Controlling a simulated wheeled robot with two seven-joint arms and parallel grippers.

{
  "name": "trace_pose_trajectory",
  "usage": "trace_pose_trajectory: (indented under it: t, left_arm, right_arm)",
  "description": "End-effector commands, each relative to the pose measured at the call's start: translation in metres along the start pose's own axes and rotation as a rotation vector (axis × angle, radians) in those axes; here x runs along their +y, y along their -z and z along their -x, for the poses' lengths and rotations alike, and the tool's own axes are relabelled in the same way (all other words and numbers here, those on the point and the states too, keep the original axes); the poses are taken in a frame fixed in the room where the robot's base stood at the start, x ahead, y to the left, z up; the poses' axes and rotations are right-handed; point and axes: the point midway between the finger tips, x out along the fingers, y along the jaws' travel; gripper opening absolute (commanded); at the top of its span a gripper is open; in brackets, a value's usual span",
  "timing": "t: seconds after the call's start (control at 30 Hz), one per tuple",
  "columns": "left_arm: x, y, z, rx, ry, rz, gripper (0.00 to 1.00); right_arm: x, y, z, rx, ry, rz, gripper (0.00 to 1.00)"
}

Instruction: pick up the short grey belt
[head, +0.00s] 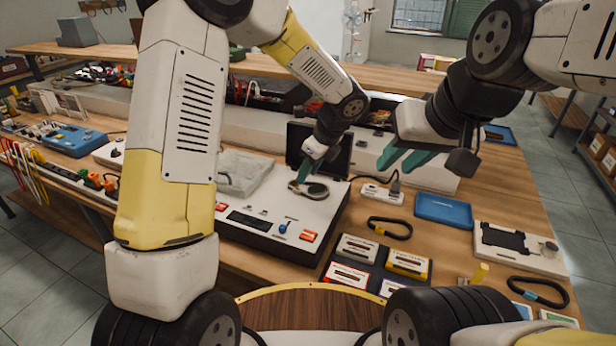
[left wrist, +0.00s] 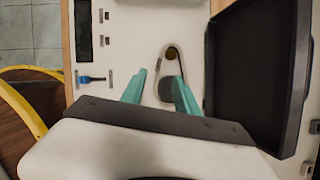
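A short grey belt (left wrist: 161,56) forms a narrow loop around a small brass-coloured pulley and a larger dark one on the white hi-fi deck. In the head view the belt (head: 319,190) is partly hidden by my left gripper (head: 306,172). In the left wrist view my left gripper (left wrist: 160,78) is open, with its teal fingers apart around the dark-pulley end of the loop. I cannot tell whether they touch the belt. My right gripper (head: 398,164) is open and empty, raised over the bench to the right of the deck.
The deck's raised black lid (left wrist: 250,65) stands close beside the belt. Two dark belts, one near (head: 390,229) and one far right (head: 538,292), lie on the bench. A blue tray (head: 443,211) and small labelled boxes (head: 407,264) stand right of the deck.

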Motion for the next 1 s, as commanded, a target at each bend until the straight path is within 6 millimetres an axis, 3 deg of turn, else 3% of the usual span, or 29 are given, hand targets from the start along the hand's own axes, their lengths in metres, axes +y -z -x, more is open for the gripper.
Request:
trace_pose_trajectory:
  t: [0.5,0.77,0.93,1.0]
  left_arm:
    - [0.003,0.002,-0.063,0.002,-0.004,0.004,0.37]
    - [0.002,0.001,-0.067,0.001,-0.002,0.006,0.37]
    - [0.002,0.001,-0.067,0.001,-0.001,0.006,0.04]
    - [0.002,0.001,-0.067,0.001,-0.001,0.006,0.00]
  right_arm:
    - [0.000,0.000,0.000,0.000,0.000,0.000,0.31]
    - [0.000,0.000,0.000,0.000,0.000,0.000,0.31]
    - [0.000,0.000,0.000,0.000,0.000,0.000,0.31]
    - [0.000,0.000,0.000,0.000,0.000,0.000,0.31]
